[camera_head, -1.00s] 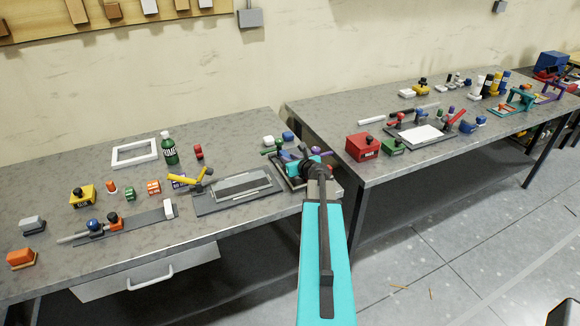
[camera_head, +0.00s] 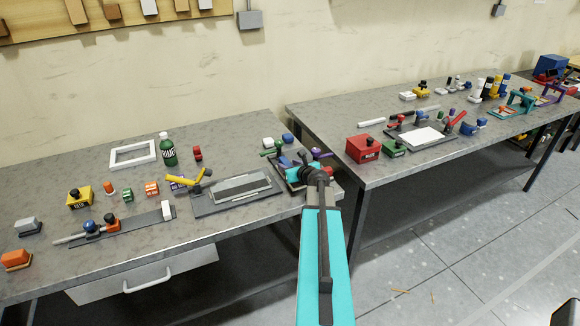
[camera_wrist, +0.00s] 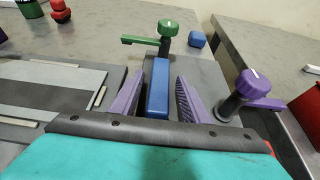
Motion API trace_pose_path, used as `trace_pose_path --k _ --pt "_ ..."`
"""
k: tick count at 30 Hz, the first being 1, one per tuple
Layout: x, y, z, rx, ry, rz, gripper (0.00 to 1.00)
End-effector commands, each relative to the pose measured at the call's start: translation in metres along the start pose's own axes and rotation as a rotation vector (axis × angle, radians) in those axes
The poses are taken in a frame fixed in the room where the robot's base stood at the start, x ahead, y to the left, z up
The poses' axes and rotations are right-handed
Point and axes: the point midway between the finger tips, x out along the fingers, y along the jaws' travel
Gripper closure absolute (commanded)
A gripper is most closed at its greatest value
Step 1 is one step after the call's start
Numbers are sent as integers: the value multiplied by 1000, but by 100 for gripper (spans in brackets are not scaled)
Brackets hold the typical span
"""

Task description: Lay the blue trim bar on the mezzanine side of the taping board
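The blue trim bar (camera_wrist: 158,88) lies lengthwise between the two purple fingers of my gripper (camera_wrist: 158,92) in the wrist view. Narrow gaps show between the fingers and the bar, so the gripper looks open around it. The bar's near end is hidden by the gripper body. A green clamp (camera_wrist: 164,38) stands at the bar's far end and a purple clamp (camera_wrist: 245,92) stands to the right. The taping board (camera_wrist: 45,92), grey with stripes, lies to the left; it also shows in the head view (camera_head: 205,207). In the head view my arm hides most of the bar's place.
A yellow-handled clamp (camera_head: 190,182) stands at the taping board's left end. A gap separates this bench from the right bench, which holds a red box (camera_head: 363,148).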

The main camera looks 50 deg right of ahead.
Motion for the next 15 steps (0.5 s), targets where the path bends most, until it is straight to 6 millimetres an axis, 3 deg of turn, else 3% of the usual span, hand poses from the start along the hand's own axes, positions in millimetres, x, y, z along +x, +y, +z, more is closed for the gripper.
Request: trace_pose_path --k 15 --pt "-8 -1 2 0 -1 -2 58"
